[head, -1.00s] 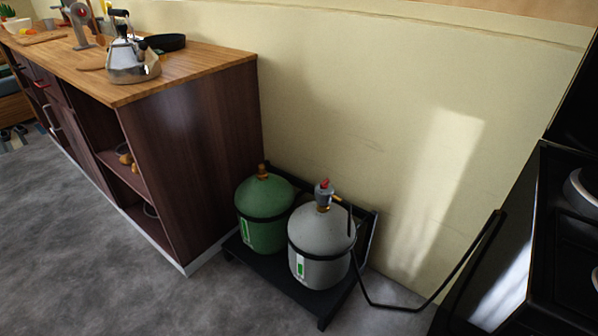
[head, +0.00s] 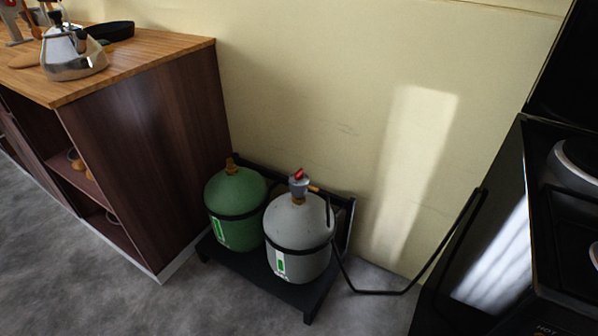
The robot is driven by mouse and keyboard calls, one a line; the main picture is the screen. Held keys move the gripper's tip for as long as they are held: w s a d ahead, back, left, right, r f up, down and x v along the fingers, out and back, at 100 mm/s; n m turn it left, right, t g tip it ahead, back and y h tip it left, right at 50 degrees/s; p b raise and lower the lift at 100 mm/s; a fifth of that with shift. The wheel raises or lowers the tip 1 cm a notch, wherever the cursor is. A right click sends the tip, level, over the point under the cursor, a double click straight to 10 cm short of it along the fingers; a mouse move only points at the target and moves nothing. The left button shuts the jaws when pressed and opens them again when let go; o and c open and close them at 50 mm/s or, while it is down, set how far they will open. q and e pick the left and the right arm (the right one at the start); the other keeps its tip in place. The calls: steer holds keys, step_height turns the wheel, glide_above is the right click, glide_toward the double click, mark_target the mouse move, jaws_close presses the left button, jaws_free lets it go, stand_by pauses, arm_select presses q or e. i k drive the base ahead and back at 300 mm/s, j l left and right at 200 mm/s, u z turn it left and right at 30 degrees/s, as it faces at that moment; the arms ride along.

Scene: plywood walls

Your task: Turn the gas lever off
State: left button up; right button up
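A small red gas lever (head: 298,174) sits on top of the grey regulator (head: 299,187) of the white-grey gas cylinder (head: 297,238). I cannot tell from its small size whether it is turned on or off. A black hose (head: 376,291) runs from the regulator down and right to the stove. A green cylinder (head: 234,205) with a brass valve stands to the left, without a regulator. Both stand upright on a low black rack (head: 290,294) by the wall. Neither of my grippers shows in the head view.
A wooden-topped cabinet (head: 152,160) stands left of the cylinders, with a kettle (head: 72,54) and a black pan (head: 111,31) on it. A black stove (head: 497,250) stands at the right. Grey floor (head: 215,305) in front of the rack is clear.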

mark_target(298, 176)
steer(key=k, duration=0.45)
steer(key=i+j, duration=0.25)
steer(key=i, duration=0.2)
steer(key=i+j+u, duration=0.1)
steer(key=i+j, duration=0.15)
steer(key=i, duration=0.15)
steer(key=i+j, duration=0.2)
steer(key=i, duration=0.25)
